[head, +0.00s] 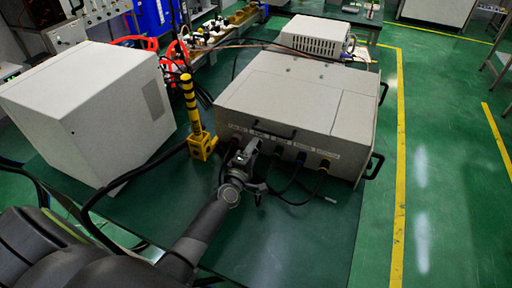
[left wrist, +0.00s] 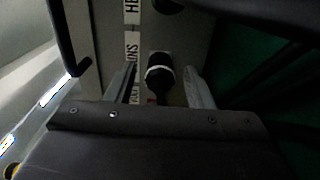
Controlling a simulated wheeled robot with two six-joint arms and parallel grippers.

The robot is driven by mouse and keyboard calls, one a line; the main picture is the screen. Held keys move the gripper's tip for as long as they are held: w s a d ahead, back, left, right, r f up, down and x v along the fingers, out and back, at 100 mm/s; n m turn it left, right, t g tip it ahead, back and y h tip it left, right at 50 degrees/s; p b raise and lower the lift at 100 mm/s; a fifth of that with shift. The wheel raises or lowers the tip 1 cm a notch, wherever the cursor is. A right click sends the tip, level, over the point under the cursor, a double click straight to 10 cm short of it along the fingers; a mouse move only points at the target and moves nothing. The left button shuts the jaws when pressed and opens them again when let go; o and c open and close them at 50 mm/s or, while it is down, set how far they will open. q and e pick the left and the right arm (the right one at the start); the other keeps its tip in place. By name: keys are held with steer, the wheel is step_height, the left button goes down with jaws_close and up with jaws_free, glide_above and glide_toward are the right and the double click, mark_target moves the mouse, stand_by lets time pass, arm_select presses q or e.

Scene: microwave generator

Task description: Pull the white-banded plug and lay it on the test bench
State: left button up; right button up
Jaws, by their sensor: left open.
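The white-banded plug (left wrist: 158,75) shows in the left wrist view as a dark round plug with a pale ring, seated in the labelled front panel (left wrist: 190,25). My left gripper (left wrist: 160,84) is open, with one finger on each side of the plug and a gap on both sides. In the head view my left gripper (head: 251,149) is at the front of the grey generator (head: 285,92) and hides this plug. Other plugs with cables sit in the panel to its right. The dark green test bench (head: 275,245) lies below. My right gripper is not in view.
A large white cabinet (head: 85,105) stands at the left of the bench. A yellow-and-black post (head: 190,100) stands between it and the generator. Cables (head: 292,201) loop onto the bench in front of the panel. The bench front is mostly clear.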

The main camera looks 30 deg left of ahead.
arm_select(q)
jaws_close()
steer(key=shift+s, duration=0.1)
steer(key=shift+s+f, duration=0.1)
steer(key=shift+s, duration=1.1)
steer(key=shift+s+d, duration=0.15)
steer(key=shift+s, duration=1.55)
steer(key=shift+f, duration=0.1)
